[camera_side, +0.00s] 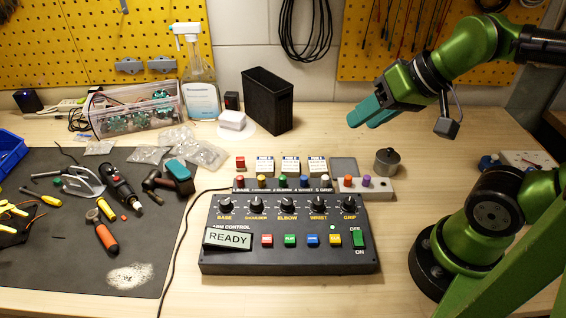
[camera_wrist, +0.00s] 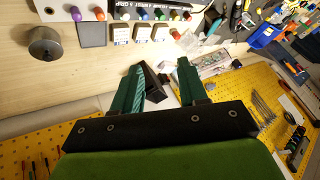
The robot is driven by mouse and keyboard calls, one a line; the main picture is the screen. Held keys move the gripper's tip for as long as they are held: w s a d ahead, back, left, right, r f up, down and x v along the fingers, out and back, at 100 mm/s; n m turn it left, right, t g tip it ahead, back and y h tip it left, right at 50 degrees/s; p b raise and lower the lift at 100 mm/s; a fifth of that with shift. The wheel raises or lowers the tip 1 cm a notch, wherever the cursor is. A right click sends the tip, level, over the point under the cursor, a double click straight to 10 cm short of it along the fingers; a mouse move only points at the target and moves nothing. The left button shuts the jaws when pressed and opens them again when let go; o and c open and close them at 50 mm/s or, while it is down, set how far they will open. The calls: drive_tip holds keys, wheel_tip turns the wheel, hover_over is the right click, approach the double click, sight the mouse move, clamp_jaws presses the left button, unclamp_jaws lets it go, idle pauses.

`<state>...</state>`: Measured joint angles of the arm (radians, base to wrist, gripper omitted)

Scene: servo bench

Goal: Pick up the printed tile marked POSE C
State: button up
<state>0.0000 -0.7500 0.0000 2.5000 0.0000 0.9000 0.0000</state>
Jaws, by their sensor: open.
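Three white printed tiles with dark markings lie in a row behind the control box: a left one (camera_side: 265,165), a middle one (camera_side: 291,165) and a right one (camera_side: 318,165). Their print is too small to read surely, so I cannot tell which says POSE C. The wrist view shows the row from the opposite side, with tiles at left (camera_wrist: 122,34), middle (camera_wrist: 142,33) and right (camera_wrist: 161,31). My gripper (camera_side: 367,117) is open and empty, raised above the bench, behind and to the right of the tiles. Its two green fingers (camera_wrist: 162,66) are apart in the wrist view.
The black control box (camera_side: 290,262) and its strip of coloured knobs lie in front of the tiles. A grey square plate (camera_side: 344,167) and a metal pot (camera_side: 387,161) are to their right. A tall black bin (camera_side: 267,101) stands behind. A red block (camera_side: 240,162) is left.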

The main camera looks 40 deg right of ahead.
drive_tip(key=o, duration=0.4)
drive_tip(key=shift+c, duration=0.2)
drive_tip(key=m+g+h, duration=0.2)
drive_tip(key=m+g, duration=0.3)
drive_tip(key=g, duration=0.2)
hover_over(291, 161)
drive_tip(key=f, duration=1.8)
drive_tip(key=shift+w+d+f, duration=0.1)
drive_tip(key=shift+w+f, duration=0.1)
drive_tip(key=shift+f, duration=0.2)
drive_tip(key=shift+s+a+f, duration=0.1)
drive_tip(key=shift+f, duration=1.2)
drive_tip(key=shift+s+a+f, duration=0.1)
drive_tip(key=shift+f, duration=1.2)
